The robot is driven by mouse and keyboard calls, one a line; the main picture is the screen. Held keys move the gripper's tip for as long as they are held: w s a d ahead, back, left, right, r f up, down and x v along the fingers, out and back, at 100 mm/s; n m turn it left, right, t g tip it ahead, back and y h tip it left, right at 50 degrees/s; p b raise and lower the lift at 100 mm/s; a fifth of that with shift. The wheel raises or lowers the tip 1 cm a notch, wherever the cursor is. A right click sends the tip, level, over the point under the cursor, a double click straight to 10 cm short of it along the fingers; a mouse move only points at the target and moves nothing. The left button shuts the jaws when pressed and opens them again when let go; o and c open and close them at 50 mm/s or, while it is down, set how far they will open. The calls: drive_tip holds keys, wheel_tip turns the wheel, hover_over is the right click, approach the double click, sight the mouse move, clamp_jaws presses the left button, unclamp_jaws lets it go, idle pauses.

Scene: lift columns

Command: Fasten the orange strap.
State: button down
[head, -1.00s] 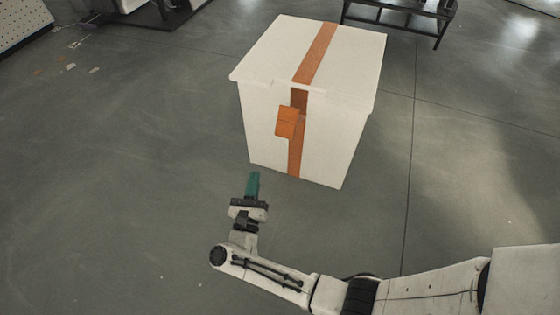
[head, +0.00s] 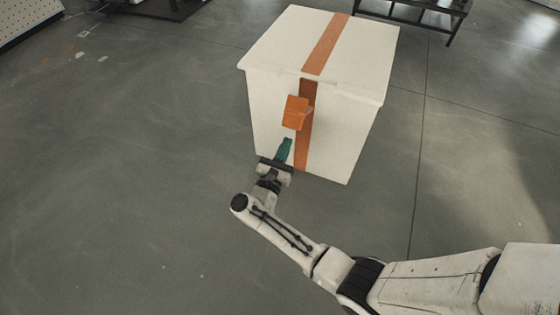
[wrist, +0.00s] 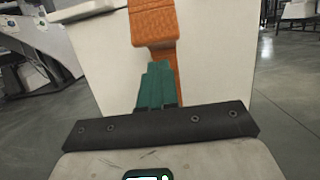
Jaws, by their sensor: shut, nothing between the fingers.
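A white lidded box (head: 270,115) stands on the floor with an orange strap (head: 326,45) running over its lid and down its front. An orange flap (head: 297,112) sticks out from the upper front, over the strap; it also shows at the top of the wrist view (wrist: 153,22). My gripper (head: 286,146) has green fingers, shut and empty, just below the flap in the head view. In the wrist view the fingertips (wrist: 157,68) lie just under the flap's lower edge, in front of the strap. I cannot tell whether they touch it.
A dark metal rack (head: 425,12) stands behind the box at the upper right. A pegboard panel (head: 25,20) is at the upper left.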

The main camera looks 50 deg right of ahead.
sight(298, 116)
drive_tip(key=shift+w+d+r, duration=0.15)
drive_tip(key=shift+d+r, duration=0.4)
drive_tip(key=shift+r, duration=0.35)
